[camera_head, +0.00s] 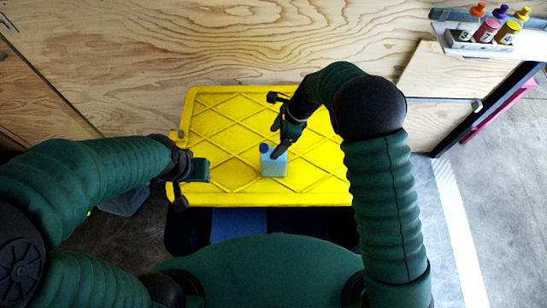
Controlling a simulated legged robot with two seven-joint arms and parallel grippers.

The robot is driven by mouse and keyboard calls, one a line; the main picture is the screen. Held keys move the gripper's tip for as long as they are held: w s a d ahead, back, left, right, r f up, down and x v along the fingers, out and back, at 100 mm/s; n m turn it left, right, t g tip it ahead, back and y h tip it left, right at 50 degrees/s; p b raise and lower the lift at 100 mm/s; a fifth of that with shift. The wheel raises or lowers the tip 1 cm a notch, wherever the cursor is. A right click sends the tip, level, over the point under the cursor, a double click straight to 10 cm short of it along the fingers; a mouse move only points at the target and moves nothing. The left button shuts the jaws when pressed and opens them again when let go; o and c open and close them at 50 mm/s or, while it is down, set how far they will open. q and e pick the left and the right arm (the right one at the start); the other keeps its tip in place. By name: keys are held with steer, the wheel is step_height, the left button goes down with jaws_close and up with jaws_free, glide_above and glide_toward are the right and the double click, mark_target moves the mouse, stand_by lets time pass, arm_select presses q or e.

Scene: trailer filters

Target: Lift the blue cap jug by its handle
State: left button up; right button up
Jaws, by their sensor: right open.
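The jug (273,164) is small, pale blue and translucent, with a blue cap (264,148). It stands upright on the yellow lid (225,112), near the front middle. My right gripper (277,143) comes down from above at the jug's top right, with its fingers open. The handle is hidden or too small to make out, and I cannot tell whether the fingers touch the jug. My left gripper (196,182) is over the left part of the lid, apart from the jug. Its fingers are too dark and small to read.
A plywood wall (200,45) stands behind the lid. A shelf (470,42) at the upper right holds several coloured bottles (487,29). The lid's left middle is clear. Concrete floor (500,190) shows at right.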

mark_target(270, 149)
steer(key=x, duration=0.1)
steer(key=p+x, duration=0.1)
steer(key=x, duration=0.2)
steer(key=shift+s+p, duration=0.3)
steer(key=shift+p, duration=0.1)
steer(key=shift+a+f, duration=0.2)
steer(key=shift+f, duration=0.15)
steer(key=shift+w, duration=0.1)
steer(key=c, duration=0.4)
jaws_close()
